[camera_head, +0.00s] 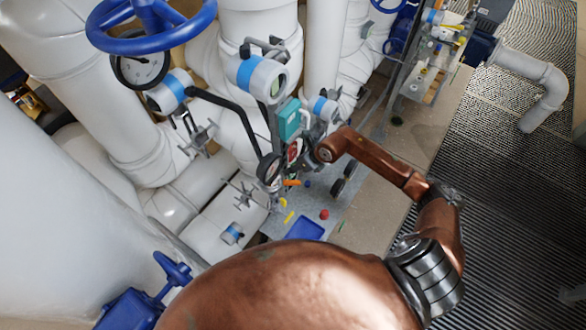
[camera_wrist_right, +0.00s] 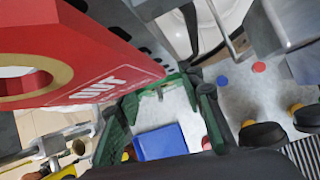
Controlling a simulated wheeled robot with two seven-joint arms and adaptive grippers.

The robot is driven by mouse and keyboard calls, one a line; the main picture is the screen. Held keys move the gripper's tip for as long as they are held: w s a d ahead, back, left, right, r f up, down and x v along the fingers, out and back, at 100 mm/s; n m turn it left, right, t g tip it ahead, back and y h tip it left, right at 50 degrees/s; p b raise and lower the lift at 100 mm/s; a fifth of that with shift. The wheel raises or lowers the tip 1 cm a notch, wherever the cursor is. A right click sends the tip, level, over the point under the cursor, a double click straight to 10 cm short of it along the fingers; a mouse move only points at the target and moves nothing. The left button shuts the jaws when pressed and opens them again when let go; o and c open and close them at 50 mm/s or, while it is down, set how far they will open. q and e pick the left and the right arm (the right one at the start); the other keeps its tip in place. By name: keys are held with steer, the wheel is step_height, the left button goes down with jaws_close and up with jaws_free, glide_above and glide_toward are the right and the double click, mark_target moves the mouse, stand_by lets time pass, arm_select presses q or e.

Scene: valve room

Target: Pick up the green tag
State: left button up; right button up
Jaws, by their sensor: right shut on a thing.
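In the right wrist view my right gripper (camera_wrist_right: 158,100) shows dark fingers with green parts between and along them. I take these green parts to be the green tag (camera_wrist_right: 116,132), shut in the jaws; its full outline is hidden. A large red tag (camera_wrist_right: 105,45) with the letters OUT and a brass-ringed hole hangs very close to the camera at upper left. In the head view my copper right arm reaches left to the gauges and small fittings. There the gripper is hard to make out, and the green tag cannot be told apart. My left gripper is not in view.
A blue tray (camera_head: 305,227) lies below, with a red piece (camera_head: 324,214) and yellow pieces nearby. A teal box (camera_head: 290,119), a gauge (camera_head: 269,168) and white pipes crowd the arm's end. A blue handwheel (camera_head: 150,42) stands upper left. Open grating lies right.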

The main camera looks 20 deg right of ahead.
steer(key=shift+s+d, duration=0.15)
steer(key=s+d+b, duration=0.4)
steer(key=s+d, duration=0.6)
steer(key=s, duration=0.4)
steer(key=shift+s+d, duration=0.15)
steer(key=shift+r, duration=0.1)
